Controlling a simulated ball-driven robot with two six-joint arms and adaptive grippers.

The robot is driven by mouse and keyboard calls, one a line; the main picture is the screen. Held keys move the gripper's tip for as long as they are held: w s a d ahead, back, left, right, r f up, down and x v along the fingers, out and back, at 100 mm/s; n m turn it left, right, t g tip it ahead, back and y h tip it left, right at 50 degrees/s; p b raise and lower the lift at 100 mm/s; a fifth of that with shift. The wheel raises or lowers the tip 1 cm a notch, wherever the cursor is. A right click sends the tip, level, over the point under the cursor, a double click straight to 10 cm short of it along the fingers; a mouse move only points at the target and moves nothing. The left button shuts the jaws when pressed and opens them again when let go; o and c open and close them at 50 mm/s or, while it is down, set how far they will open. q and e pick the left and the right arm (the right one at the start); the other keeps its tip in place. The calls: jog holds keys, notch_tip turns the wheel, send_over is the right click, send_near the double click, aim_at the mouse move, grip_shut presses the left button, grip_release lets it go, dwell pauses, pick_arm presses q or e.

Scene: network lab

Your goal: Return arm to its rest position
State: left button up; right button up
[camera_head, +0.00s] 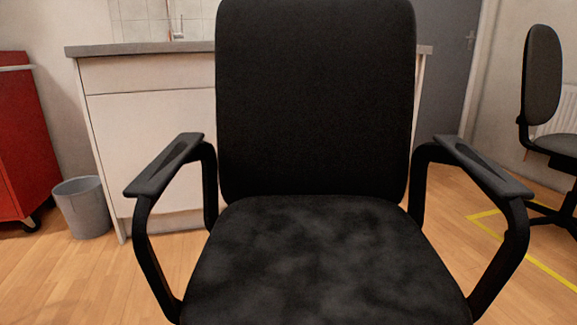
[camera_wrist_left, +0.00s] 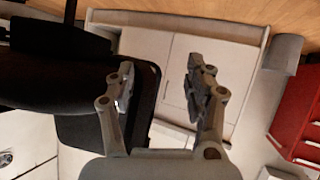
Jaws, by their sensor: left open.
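My left gripper (camera_wrist_left: 160,88) shows only in the left wrist view. Its two fingers are wide apart with nothing between them. Behind the fingers, that view shows a white cabinet (camera_wrist_left: 188,52) and part of a black chair (camera_wrist_left: 75,145). The gripper appears clear of both, though the distance is hard to judge. Neither gripper shows in the head view, and my right gripper is in no frame.
A black armchair (camera_head: 315,100) fills the middle of the head view, its seat empty. Behind it is a white counter unit (camera_head: 150,130). A grey bin (camera_head: 84,208) and red cabinet (camera_head: 25,140) stand left. Another chair (camera_head: 543,80) stands right, near yellow floor tape.

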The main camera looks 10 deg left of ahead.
pick_arm(q)
jog(key=s+d+r+m+g, duration=0.1)
jog(key=s+d+r+g, duration=0.1)
jog(key=s+g, duration=0.4)
jog(key=s+d+r+m+g, duration=0.15)
jog(key=s+g, duration=0.25)
jog(key=s, duration=0.4)
jog(key=s+a+f+y+p, duration=0.1)
jog(key=s+a+f+p, duration=0.3)
jog(key=s+f+p, duration=0.55)
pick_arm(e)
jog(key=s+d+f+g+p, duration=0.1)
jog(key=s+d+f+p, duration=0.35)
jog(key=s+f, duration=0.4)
pick_arm(q)
jog(key=s+a+f+g+p, duration=0.1)
jog(key=s+f+g+p, duration=0.1)
jog(key=s+p, duration=0.7)
jog(key=s, duration=0.3)
jog(key=shift+s+a+f, duration=0.15)
jog(key=shift+s+f, duration=0.1)
jog(key=shift+s, duration=0.05)
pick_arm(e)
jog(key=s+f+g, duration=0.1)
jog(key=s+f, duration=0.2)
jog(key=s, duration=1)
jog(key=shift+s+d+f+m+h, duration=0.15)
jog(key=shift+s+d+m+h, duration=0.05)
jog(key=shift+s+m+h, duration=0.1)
